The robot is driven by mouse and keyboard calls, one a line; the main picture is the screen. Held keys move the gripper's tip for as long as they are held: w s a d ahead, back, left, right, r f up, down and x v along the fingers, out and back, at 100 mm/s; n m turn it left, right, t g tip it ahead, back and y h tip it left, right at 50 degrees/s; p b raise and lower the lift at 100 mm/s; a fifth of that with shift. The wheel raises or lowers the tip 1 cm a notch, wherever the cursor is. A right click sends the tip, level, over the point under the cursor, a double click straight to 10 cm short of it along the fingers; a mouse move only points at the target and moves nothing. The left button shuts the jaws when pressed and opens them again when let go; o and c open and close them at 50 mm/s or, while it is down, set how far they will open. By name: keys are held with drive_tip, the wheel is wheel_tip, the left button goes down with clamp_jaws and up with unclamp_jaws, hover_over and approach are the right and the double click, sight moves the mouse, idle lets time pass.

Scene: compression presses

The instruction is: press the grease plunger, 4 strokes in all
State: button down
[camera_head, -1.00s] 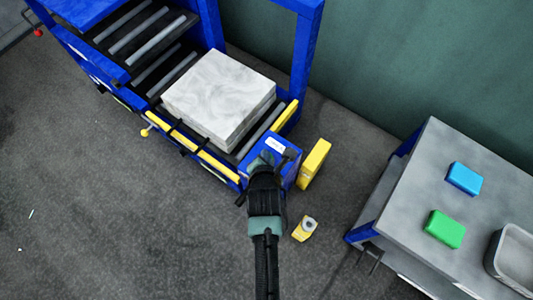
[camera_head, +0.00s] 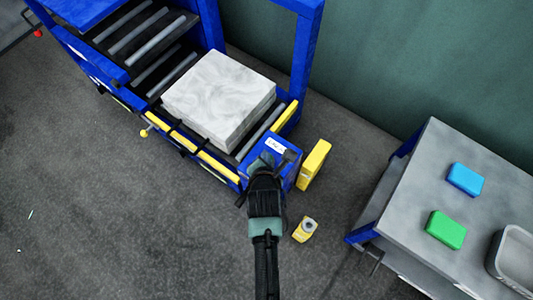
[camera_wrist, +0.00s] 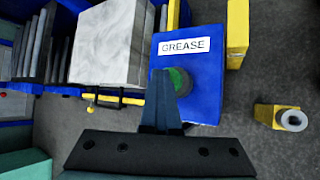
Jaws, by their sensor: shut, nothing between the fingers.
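The blue grease box (camera_head: 284,169) stands at the near end of the press, and its white label reads GREASE in the wrist view (camera_wrist: 186,46). The round green plunger (camera_wrist: 182,81) shows on the box's face just below the label, partly behind my fingers. In the head view my gripper covers the plunger. My gripper (camera_wrist: 161,76) is shut and empty, its fingertips pointing at the plunger and overlapping its left side. In the head view my gripper (camera_head: 263,163) is over the front of the box. I cannot tell whether the fingertips touch the plunger.
A pale block (camera_head: 220,90) lies on the press rollers. A yellow post (camera_head: 314,164) and a small yellow fixture with a grey ring (camera_head: 305,229) are right of the box. A grey table (camera_head: 405,205) with blue (camera_head: 465,179) and green (camera_head: 446,229) blocks stands at right.

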drive_tip(key=shift+s+r+p, duration=0.1)
drive_tip(key=shift+r+p, duration=1.05)
drive_tip(key=shift+p, duration=0.05)
drive_tip(key=shift+r, duration=0.15)
wheel_tip(320, 180, up, 5)
drive_tip(key=p, duration=0.5)
